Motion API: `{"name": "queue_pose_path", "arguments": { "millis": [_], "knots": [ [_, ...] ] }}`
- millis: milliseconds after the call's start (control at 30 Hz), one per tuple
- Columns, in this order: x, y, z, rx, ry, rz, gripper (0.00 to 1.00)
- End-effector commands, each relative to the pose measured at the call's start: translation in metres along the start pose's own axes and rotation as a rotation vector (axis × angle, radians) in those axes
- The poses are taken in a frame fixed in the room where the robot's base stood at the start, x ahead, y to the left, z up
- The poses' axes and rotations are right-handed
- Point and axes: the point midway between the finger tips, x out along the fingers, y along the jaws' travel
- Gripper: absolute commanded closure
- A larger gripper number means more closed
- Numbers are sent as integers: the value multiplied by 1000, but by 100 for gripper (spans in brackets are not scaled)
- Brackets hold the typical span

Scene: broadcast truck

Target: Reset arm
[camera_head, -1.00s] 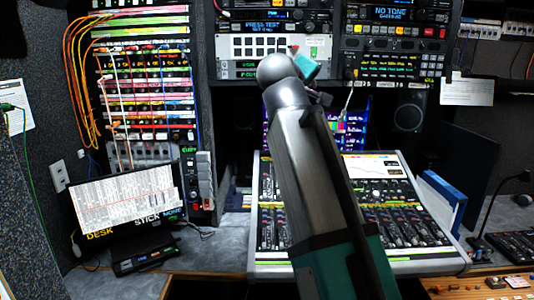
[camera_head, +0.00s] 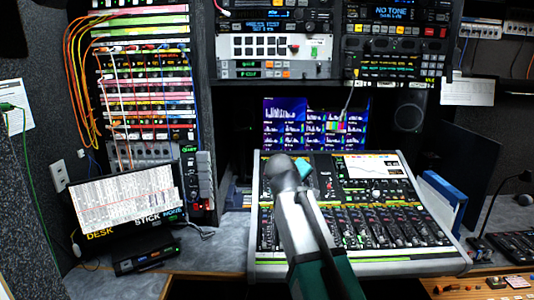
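My arm rises from the bottom middle in the head view, in front of the mixing console (camera_head: 400,243). Its rounded grey joint and a small teal part show in front of the console's upper left. The gripper's fingers are hidden or too small to make out, so I cannot tell whether they are open or shut. No held object shows.
A patch bay (camera_head: 145,85) with orange cables stands at left, above a tilted monitor (camera_head: 127,200). A multi-view screen (camera_head: 290,120) sits behind the console. A blue binder (camera_head: 440,195) leans at its right. Rack units (camera_head: 275,55) fill the upper middle.

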Motion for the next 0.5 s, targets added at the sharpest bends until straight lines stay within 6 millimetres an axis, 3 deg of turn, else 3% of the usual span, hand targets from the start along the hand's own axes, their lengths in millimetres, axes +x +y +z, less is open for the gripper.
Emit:
{"name": "queue_pose_path", "arguments": {
  "millis": [200, 500],
  "knots": [
    [48, -51, 42, 16, -76, -78, 65],
    [100, -118, 104, 43, -180, -179, 65]
  ]
}}
